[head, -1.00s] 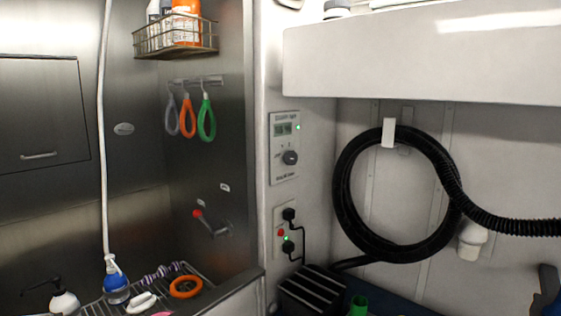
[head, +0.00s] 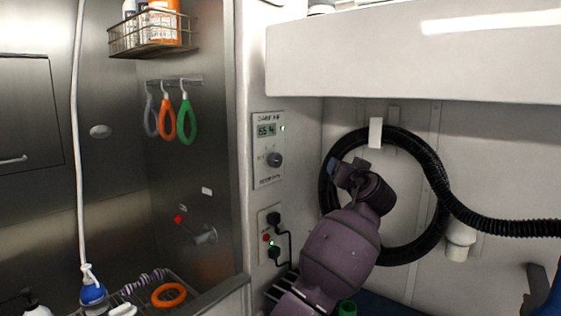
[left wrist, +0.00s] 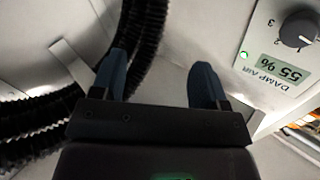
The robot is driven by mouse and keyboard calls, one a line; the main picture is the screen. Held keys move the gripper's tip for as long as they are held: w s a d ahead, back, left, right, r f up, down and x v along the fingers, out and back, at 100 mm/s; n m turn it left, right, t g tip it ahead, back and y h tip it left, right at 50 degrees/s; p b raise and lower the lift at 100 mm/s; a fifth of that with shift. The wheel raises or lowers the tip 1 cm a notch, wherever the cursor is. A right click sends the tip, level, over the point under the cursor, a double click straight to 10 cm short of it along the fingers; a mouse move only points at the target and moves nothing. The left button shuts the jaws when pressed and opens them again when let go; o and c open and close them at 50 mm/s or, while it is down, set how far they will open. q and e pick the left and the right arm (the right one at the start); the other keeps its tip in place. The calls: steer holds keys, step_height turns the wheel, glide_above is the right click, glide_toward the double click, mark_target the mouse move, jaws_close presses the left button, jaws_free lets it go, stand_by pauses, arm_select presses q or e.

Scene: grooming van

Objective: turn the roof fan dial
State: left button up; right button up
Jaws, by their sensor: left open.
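The roof fan dial (head: 274,159) is a dark round knob on a pale wall panel (head: 266,176), below a small display. In the left wrist view the dial (left wrist: 298,29) shows upside down at the top right, with 2 and 3 printed beside it. The display (left wrist: 281,70) reads DAMP AIR 55 %, with a lit green light by it. My left gripper (head: 334,167) is open and empty, to the right of the panel and in front of the coiled hose. Its two blue fingers (left wrist: 158,82) point toward the wall, apart from the dial. My right gripper is not in view.
A black ribbed hose (head: 435,170) hangs coiled behind my left arm. An outlet (head: 268,238) with plugs and cords sits below the panel. A white cabinet (head: 400,60) overhangs at the top right. A steel tub with hanging loops (head: 186,122) is on the left.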

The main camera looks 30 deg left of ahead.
arm_select(q)
steer(key=s+a+r+n+g+y, duration=0.2)
steer(key=a+r+n+g+y, duration=0.15)
steer(key=n+g, duration=0.25)
steer(key=n+g+y, duration=0.3)
steer(key=n+g, duration=0.4)
glide_toward(279, 160)
steer(key=a, duration=0.3)
steer(key=a+p, duration=0.1)
steer(key=a, duration=0.5)
steer(key=shift+w+a+r+p, duration=0.15)
steer(key=shift+r+p, duration=0.15)
